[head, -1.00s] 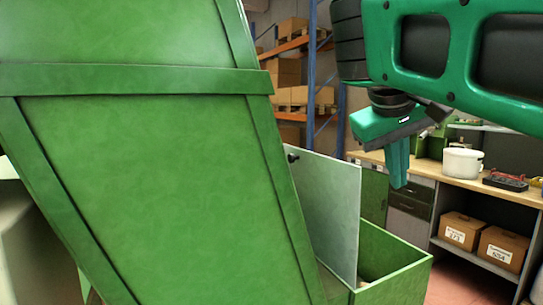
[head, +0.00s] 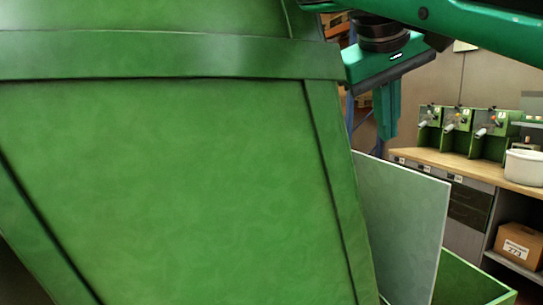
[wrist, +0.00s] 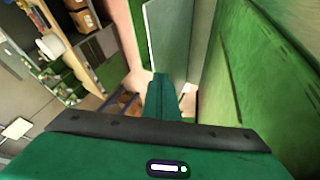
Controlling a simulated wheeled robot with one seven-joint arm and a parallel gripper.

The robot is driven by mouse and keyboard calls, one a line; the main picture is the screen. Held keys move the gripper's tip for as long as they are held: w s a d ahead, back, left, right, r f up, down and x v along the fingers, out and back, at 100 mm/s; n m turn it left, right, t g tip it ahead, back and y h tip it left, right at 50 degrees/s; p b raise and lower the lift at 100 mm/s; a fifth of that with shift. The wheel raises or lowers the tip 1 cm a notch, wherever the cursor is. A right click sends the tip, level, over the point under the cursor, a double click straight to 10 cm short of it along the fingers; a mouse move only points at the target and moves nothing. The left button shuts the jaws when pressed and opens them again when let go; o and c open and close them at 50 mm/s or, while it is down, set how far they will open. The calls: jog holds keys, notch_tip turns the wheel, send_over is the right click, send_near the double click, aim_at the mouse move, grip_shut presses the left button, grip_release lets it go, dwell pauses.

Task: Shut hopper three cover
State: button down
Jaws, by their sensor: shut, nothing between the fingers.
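A large green hopper (head: 170,180) fills the left of the head view; no number shows on it. A flat pale grey-green cover (head: 405,225) stands raised, nearly upright, beside its right edge, above a green box-like tray (head: 470,283). The cover also shows in the wrist view (wrist: 172,35), beyond the fingers. My gripper (head: 386,136) is shut and empty, pointing down just above and behind the cover's top edge in the picture. Its closed fingers also show in the wrist view (wrist: 160,85). I cannot tell whether they touch the cover. The cover's lower edge is partly hidden.
A wooden-topped workbench (head: 465,167) stands at the right, with several small green dispensers and a white pot (head: 523,167) on it. A cardboard box (head: 519,246) sits on its shelf. The green hopper wall is close on the left.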

send_near(388, 177)
jog(key=shift+x, duration=2.15)
jog(key=shift+a+f, duration=0.1)
